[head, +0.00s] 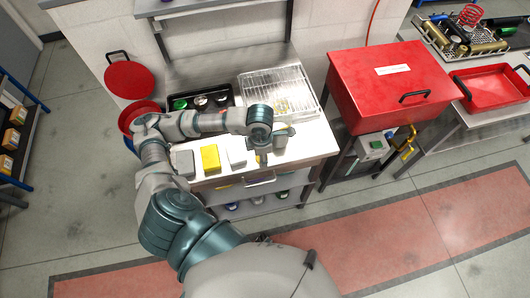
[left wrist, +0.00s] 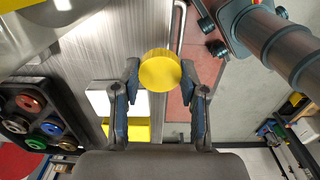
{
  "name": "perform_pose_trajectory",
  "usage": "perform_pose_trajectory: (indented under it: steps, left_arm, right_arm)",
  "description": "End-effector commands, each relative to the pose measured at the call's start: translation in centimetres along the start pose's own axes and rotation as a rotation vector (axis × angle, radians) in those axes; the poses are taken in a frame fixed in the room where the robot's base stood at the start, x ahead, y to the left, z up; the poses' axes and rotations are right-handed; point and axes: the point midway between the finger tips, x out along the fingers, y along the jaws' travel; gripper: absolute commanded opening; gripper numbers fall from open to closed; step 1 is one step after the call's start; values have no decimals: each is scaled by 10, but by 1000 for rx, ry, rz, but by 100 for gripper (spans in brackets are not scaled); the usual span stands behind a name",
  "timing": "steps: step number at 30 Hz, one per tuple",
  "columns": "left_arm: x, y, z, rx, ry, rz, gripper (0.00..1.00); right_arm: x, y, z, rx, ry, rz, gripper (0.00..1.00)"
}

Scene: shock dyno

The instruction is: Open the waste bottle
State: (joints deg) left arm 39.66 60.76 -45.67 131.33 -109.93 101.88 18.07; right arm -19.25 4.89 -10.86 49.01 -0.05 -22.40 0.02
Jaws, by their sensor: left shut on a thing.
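A round yellow cap (left wrist: 160,70) sits between the fingertips of my left gripper (left wrist: 160,82) in the left wrist view. The gripper is shut on it. What lies under the cap is hidden, so I cannot tell whether it is on a bottle. In the head view my left gripper (head: 263,158) is over the front edge of the steel bench, right of a yellow container (head: 210,158) and a white one (head: 236,152). My right gripper is not in view.
A black tray (head: 184,115) with several coloured round tops stands behind the containers, beside a wire rack (head: 300,80). A red bin (head: 128,118) is left of the bench. A large red tank (head: 390,85) stands to the right. Open floor lies in front.

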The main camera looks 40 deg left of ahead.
Motion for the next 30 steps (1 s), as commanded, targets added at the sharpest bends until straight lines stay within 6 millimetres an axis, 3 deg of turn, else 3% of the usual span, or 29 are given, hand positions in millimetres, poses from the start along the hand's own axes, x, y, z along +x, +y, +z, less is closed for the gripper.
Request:
perform_pose_trajectory:
  steps: [3, 7, 16, 27, 28, 30]
  left_arm:
    - [1, 18, 11, -2, 0, -1, 1]
    - [4, 27, 16, 0, 0, -1, 1]
    - [37, 25, 17, 1, 4, 1, 1]
    - [42, 27, 16, 1, 1, 0, 1]
    - [41, 27, 16, 1, 1, 0, 50]
    - [41, 27, 16, 1, 1, 0, 68]
  right_arm:
    - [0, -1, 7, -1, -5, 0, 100]
    - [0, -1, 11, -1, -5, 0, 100]
    - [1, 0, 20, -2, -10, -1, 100]
    - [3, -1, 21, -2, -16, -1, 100]
    - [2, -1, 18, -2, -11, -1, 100]
    - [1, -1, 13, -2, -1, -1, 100]
